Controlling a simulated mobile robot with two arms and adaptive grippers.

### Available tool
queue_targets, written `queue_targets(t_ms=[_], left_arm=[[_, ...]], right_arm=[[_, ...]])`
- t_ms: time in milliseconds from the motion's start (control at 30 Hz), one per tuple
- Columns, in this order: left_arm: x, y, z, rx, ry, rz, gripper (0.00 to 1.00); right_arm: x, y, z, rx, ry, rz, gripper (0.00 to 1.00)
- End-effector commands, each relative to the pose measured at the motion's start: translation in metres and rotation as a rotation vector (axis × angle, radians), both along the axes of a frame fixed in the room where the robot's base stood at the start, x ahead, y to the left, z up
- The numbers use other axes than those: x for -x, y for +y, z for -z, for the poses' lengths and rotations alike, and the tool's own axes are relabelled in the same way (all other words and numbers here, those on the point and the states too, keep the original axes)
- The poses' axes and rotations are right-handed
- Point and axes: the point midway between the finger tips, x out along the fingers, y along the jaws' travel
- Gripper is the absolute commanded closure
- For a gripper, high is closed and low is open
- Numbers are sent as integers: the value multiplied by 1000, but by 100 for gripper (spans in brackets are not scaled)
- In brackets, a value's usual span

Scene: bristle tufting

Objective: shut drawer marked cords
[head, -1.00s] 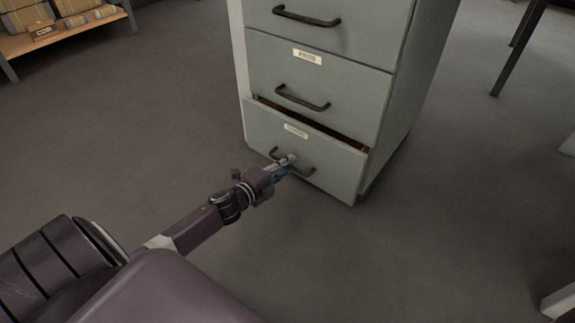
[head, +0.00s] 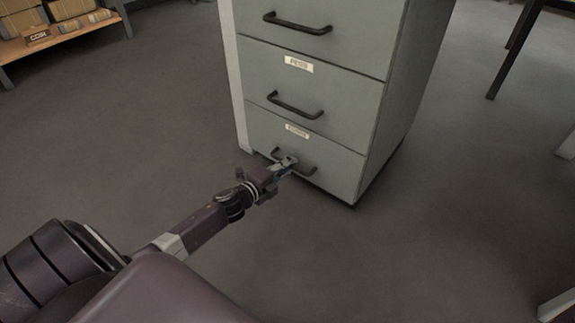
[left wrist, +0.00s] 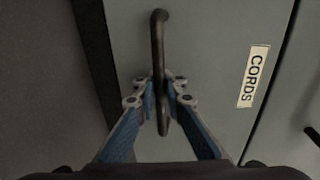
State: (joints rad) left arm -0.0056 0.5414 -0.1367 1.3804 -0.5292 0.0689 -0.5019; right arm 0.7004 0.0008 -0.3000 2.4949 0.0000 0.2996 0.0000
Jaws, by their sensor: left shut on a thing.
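The bottom drawer (head: 335,168) of the grey-green cabinet has a label that reads CORDS in the left wrist view (left wrist: 253,76). In the head view its front sits level with the drawer above, with no open gap showing. Its dark bar handle (left wrist: 158,40) runs between the fingers of my left gripper (left wrist: 160,108), which is shut on it. The left gripper also shows in the head view (head: 286,165), at the handle. My right gripper is not in view.
Two upper drawers of the cabinet (head: 405,110) are shut, each with a dark handle. A low wooden shelf (head: 70,38) with boxes stands at the far left. Dark table legs (head: 515,55) stand at the right. The grey floor around the cabinet is clear.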

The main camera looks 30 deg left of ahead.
Motion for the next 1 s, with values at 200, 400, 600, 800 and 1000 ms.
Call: queue_targets(t_ms=[200,400,600,800,1000], left_arm=[[0,1,0,1,-1,-2,84],[0,1,0,1,-1,-2,84],[1,1,-1,1,-1,-1,84],[20,2,-3,1,1,0,84],[56,4,-10,2,2,0,84]], right_arm=[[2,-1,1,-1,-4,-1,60],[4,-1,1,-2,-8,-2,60],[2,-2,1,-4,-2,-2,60],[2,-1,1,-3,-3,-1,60],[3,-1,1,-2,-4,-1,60]])
